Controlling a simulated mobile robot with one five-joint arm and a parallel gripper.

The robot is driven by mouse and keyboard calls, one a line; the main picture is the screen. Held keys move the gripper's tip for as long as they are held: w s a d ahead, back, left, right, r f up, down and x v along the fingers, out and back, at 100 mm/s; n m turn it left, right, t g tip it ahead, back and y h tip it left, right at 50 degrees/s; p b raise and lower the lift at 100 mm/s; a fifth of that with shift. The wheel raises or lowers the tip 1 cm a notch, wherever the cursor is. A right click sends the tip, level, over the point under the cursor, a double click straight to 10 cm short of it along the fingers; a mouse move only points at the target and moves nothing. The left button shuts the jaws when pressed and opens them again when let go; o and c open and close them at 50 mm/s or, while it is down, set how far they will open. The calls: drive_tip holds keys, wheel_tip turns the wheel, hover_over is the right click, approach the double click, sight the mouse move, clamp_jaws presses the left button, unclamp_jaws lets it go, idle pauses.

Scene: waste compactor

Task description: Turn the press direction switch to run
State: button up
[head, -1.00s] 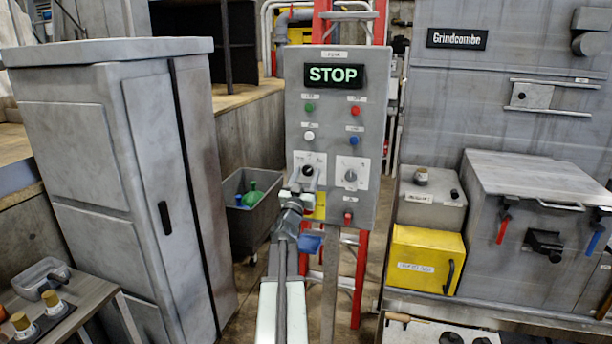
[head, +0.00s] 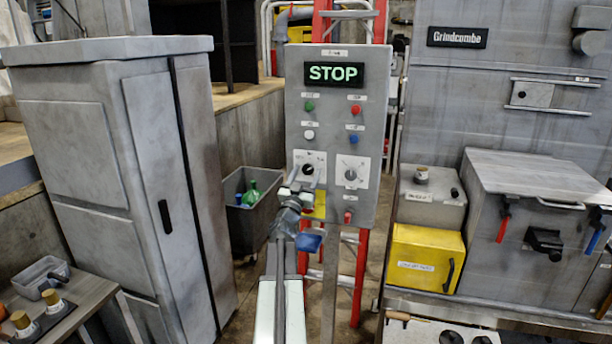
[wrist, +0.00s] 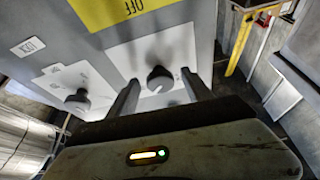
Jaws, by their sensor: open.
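A grey control panel (head: 332,110) stands upright, with a lit STOP display (head: 333,74) on top. A dark round knob on a white plate (head: 308,169) is at its lower left; its label is too small to read. It also shows in the wrist view as a dark knob (wrist: 159,80). My gripper (head: 304,178) is open in front of this knob. In the wrist view my gripper (wrist: 160,78) has one finger on each side of the knob, with gaps visible and nothing held. A second knob (head: 351,174) sits to its right, also in the wrist view (wrist: 77,102).
Several coloured buttons sit above the knobs, and a red one (head: 348,217) below. A grey cabinet (head: 110,180) stands left, a bin (head: 252,225) behind, a red ladder (head: 360,275) behind the panel, and a machine (head: 535,225) right.

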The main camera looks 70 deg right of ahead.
drive_tip(key=b+v, duration=0.3)
drive_tip(key=v, duration=0.4)
drive_tip(key=shift+a, duration=0.35)
drive_tip(key=shift+w+f, duration=0.1)
drive_tip(key=shift+f, duration=0.05)
